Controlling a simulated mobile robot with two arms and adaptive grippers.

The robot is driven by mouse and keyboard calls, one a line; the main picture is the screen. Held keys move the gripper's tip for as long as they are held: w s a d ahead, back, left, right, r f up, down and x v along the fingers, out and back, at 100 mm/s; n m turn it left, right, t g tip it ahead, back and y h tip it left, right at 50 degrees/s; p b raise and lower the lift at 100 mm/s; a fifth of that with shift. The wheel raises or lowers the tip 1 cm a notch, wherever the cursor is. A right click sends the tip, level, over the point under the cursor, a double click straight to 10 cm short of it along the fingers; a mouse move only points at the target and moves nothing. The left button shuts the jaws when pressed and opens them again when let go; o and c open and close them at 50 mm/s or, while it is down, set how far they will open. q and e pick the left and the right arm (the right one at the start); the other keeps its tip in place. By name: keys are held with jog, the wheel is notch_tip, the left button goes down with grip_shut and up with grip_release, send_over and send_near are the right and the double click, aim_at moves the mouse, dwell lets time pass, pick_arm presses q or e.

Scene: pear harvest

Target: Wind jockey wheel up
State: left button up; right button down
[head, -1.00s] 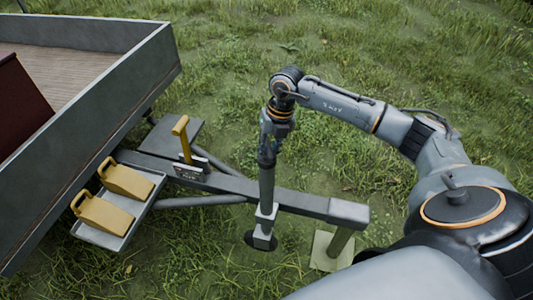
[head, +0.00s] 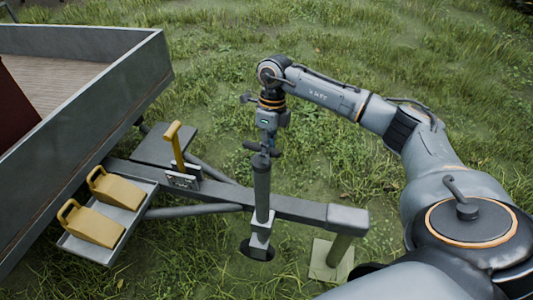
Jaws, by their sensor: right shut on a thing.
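The jockey wheel post (head: 262,190) stands upright, clamped beside the grey trailer drawbar (head: 296,209). Its dark wheel (head: 257,250) shows at the bottom, near the grass. My right gripper (head: 265,148) is at the top of the post, pointing down, shut on the winding handle at the post's head. The fingers and the handle are small and partly merge, so the exact grip is hard to make out. My left gripper is not in view.
The trailer bed (head: 95,120) fills the left. Yellow wheel chocks (head: 97,226) lie on a tray beside the drawbar. A yellow lever (head: 176,145) rises from the drawbar. A prop stand (head: 338,250) is under the coupling end. Open grass lies behind.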

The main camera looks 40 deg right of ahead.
jog(key=shift+w+d+r+n, duration=0.1)
jog(key=shift+w+d+n, duration=0.05)
jog(key=shift+n, duration=0.65)
jog(key=c, duration=1.2)
grip_release()
jog(key=shift+o, duration=0.2)
notch_tip(320, 180, up, 12)
jog(key=w+d, duration=0.1)
jog(key=shift+w+d, duration=0.25)
jog(key=shift+d, duration=0.1)
